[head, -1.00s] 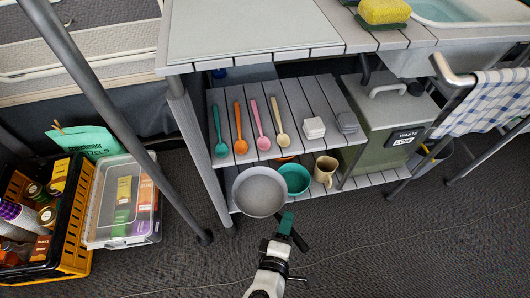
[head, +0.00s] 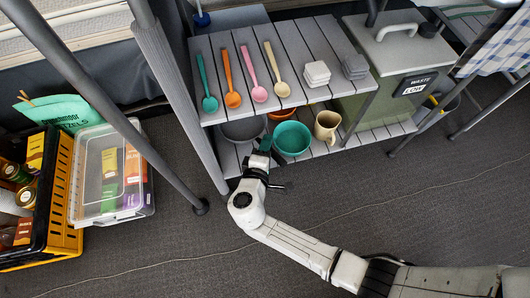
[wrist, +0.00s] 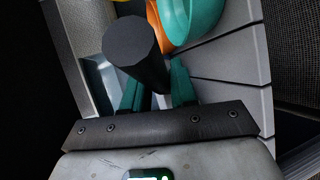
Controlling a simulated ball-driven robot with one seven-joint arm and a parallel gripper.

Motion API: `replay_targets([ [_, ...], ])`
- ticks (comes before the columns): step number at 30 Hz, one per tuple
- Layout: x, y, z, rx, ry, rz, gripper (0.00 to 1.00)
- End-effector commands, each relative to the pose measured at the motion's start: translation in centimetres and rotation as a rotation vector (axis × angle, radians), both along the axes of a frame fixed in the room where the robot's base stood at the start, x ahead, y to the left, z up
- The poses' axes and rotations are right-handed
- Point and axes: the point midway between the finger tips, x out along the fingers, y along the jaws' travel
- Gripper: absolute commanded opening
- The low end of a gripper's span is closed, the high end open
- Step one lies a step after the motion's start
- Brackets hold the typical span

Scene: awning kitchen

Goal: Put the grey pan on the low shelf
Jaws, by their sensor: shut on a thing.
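The grey pan (head: 243,130) is in the low shelf's space in the head view, left of the teal bowl (head: 292,139). Its far part is hidden under the upper shelf and its near side is partly behind my gripper. I cannot tell whether it rests on the boards. My gripper (head: 260,152), with teal fingers, is at the front edge of the low shelf (head: 333,147). It is shut on the pan's dark handle (wrist: 138,55), which stands out between the fingers in the wrist view.
An orange bowl (head: 283,114) and a beige mug (head: 326,126) are also on the low shelf. A grey table leg (head: 168,85) stands left. The floor in front is clear.

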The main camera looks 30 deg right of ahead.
Motion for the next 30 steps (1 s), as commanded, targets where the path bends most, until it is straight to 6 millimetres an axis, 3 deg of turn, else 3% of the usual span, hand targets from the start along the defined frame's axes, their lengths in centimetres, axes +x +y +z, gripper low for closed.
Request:
replay_targets([
  [7,1.0,-0.3,-1.2,0.001,-0.002,-0.001,0.00],
  [15,1.3,-0.3,-4.5,0.000,-0.002,0.002,0.00],
  [26,1.3,-0.4,-4.7,0.001,-0.002,0.000,0.00],
  [27,1.2,-0.4,-4.7,0.000,0.000,0.000,0.30],
  [30,1.2,-0.4,-4.7,0.000,0.000,0.000,0.39],
])
